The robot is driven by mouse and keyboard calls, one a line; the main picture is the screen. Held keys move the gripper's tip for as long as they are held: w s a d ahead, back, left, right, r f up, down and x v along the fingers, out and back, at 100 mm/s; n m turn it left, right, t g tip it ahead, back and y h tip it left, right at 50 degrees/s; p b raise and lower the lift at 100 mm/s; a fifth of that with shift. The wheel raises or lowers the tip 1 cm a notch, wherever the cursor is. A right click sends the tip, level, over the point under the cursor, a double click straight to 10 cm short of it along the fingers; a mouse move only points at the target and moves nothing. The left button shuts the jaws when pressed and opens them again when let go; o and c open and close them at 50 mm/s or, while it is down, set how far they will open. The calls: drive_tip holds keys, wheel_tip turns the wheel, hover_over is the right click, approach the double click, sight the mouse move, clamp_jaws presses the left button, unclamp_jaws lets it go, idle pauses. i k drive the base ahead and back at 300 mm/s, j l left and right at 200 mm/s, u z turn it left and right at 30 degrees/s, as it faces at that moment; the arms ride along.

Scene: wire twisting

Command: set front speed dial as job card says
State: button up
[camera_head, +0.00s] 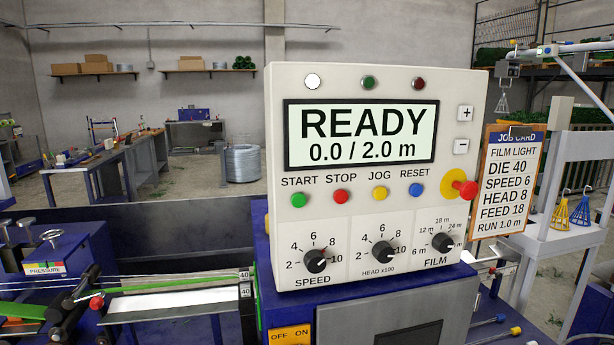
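The black SPEED dial (317,261) is at the lower left of the white control panel (345,230). Its scale shows 2, 4, 6, 8 and 10; its pointer is too small to read surely. To its right are the HEAD x100 dial (382,252) and the FILM dial (442,242). The job card (507,180) hangs on a brown board right of the panel. It reads FILM LIGHT, DIE 40, SPEED 6, HEAD 8, FEED 18, RUN 1.0 m. The display (361,134) reads READY, 0.0 / 2.0 m. My gripper is not in view.
START, STOP, JOG and RESET buttons sit above the dials. A red emergency knob (465,188) juts from the panel's right side. A blue-and-grey cabinet (375,315) is below. A pressure unit (45,268) stands at left. The space before the panel looks clear.

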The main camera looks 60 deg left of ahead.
sight(315, 262)
drive_tip(key=u, duration=1.9)
